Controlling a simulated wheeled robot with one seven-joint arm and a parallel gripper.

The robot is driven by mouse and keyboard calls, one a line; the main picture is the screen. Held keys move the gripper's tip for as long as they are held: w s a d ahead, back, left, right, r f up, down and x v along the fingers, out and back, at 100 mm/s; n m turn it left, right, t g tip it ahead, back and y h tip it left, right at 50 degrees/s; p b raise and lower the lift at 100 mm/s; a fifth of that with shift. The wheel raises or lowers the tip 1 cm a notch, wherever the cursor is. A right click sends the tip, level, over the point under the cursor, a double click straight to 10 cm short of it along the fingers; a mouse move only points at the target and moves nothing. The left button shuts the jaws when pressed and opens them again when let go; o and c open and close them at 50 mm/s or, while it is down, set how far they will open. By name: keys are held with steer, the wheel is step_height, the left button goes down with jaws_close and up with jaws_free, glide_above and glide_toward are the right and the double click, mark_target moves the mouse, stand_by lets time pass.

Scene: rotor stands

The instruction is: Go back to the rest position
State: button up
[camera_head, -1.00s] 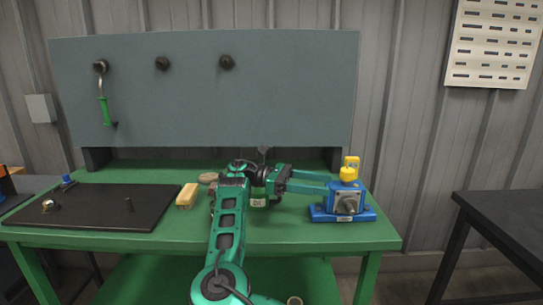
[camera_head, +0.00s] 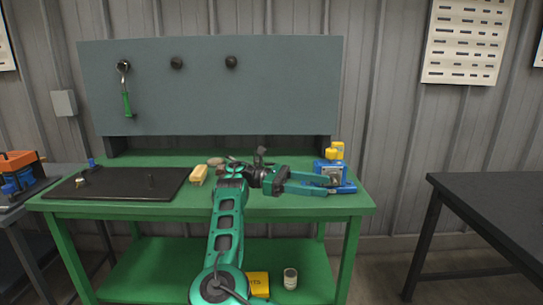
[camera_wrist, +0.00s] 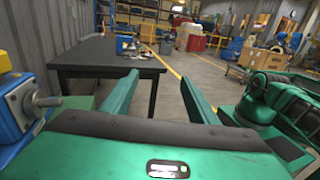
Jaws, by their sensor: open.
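My gripper (camera_head: 328,184) is open and empty, its two green fingers pointing right over the bench's right part. In the wrist view its fingers (camera_wrist: 160,82) stand apart with nothing between them. The blue stand (camera_head: 345,187) with a yellow part (camera_head: 335,151) on top is at the bench's right end, partly hidden behind the fingers in the head view. In the wrist view the blue stand (camera_wrist: 14,125) is at the left edge, beside the fingers and apart from them. My arm reaches up from the bottom middle of the head view.
The green bench (camera_head: 270,209) holds a black board (camera_head: 120,186) and a yellow block (camera_head: 199,174). A grey panel (camera_head: 200,100) with pegs and a green-handled tool (camera_head: 127,104) rises behind. A dark table (camera_head: 490,205) stands right; open floor lies between. A can (camera_head: 290,278) is on the lower shelf.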

steer(key=d+r+m+g+y, duration=0.1)
steer(key=d+m+g+y, duration=0.15)
steer(key=d, duration=0.75)
steer(key=s+d+f+m+y, duration=0.4)
steer(key=s+d, duration=0.3)
steer(key=d, duration=0.5)
steer(key=s+d+f+m+y, duration=0.1)
steer(key=s+d+m+y, duration=0.35)
steer(key=d, duration=0.85)
steer(key=s+d+f+m+t+y, duration=0.1)
steer(key=s+f+y, duration=0.15)
steer(key=s, duration=0.35)
steer(key=s+d+f+m+t+y, duration=0.1)
steer(key=s+m+y, duration=0.15)
steer(key=s, duration=0.45)
steer(key=s+a+m+t, duration=0.2)
steer(key=s+a+m, duration=0.1)
steer(key=s, duration=0.5)
steer(key=s+a+m+t+y, duration=0.1)
steer(key=s+a+m+t, duration=0.2)
steer(key=s+a, duration=0.3)
steer(key=s, duration=0.3)
steer(key=shift+s+a+m+y, duration=0.15)
steer(key=shift+a+m+y, duration=0.1)
steer(key=shift+m+y, duration=0.1)
steer(key=shift+t, duration=0.25)
steer(key=shift+w+f, duration=0.2)
steer(key=shift+w, duration=0.45)
